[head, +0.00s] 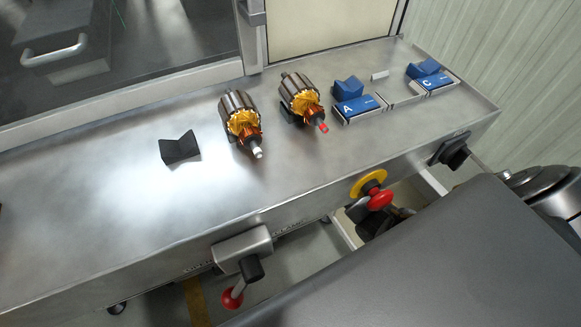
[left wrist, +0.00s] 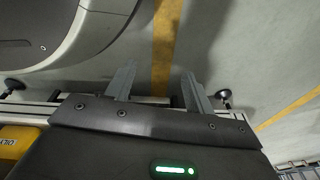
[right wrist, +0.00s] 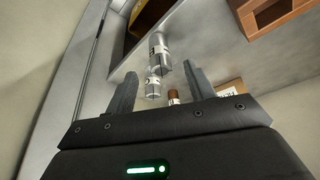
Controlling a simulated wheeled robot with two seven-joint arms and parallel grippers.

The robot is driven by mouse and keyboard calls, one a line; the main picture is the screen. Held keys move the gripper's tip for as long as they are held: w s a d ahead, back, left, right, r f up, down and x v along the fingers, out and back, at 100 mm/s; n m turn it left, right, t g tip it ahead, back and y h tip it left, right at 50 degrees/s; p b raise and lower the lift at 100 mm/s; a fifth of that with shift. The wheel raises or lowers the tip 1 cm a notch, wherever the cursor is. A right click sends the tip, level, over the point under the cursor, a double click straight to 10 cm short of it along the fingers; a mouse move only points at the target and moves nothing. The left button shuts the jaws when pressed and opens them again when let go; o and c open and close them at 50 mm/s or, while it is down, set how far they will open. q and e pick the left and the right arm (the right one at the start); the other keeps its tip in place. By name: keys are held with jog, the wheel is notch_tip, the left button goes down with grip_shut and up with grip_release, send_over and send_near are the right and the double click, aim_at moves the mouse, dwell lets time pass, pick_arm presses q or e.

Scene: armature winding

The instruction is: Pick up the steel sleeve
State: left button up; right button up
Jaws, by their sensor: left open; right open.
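In the right wrist view, a silver metal cylinder (right wrist: 159,54) with dark lettering stands beyond my fingers. A second silver cylinder (right wrist: 153,87) is close below it in the picture. I cannot tell for certain which one is the steel sleeve. My right gripper (right wrist: 159,78) is open, and the cylinders show between its fingers, apart from them as far as I can tell. My left gripper (left wrist: 157,76) is open and empty above the floor. Neither gripper shows in the head view.
Two armatures (head: 240,120) (head: 302,100), a black V-block (head: 180,148) and blue blocks marked A (head: 358,108) and C (head: 432,82) sit on the steel bench (head: 90,215). An orange-brown box (right wrist: 282,18) lies beyond the cylinders.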

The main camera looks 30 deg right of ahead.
jog(key=shift+w+d, duration=0.15)
jog(key=shift+w, duration=0.05)
jog(key=b+x, duration=0.1)
jog(key=x, duration=0.3)
jog(key=shift+w+d+f, duration=0.1)
jog(key=shift+f, duration=0.35)
pick_arm(q)
jog(key=w+r, duration=0.1)
jog(key=w+d+r, duration=0.1)
jog(key=r, duration=0.1)
jog(key=shift+w+d, duration=0.2)
jog(key=shift+w, duration=0.15)
pick_arm(e)
jog(key=c, duration=1.1)
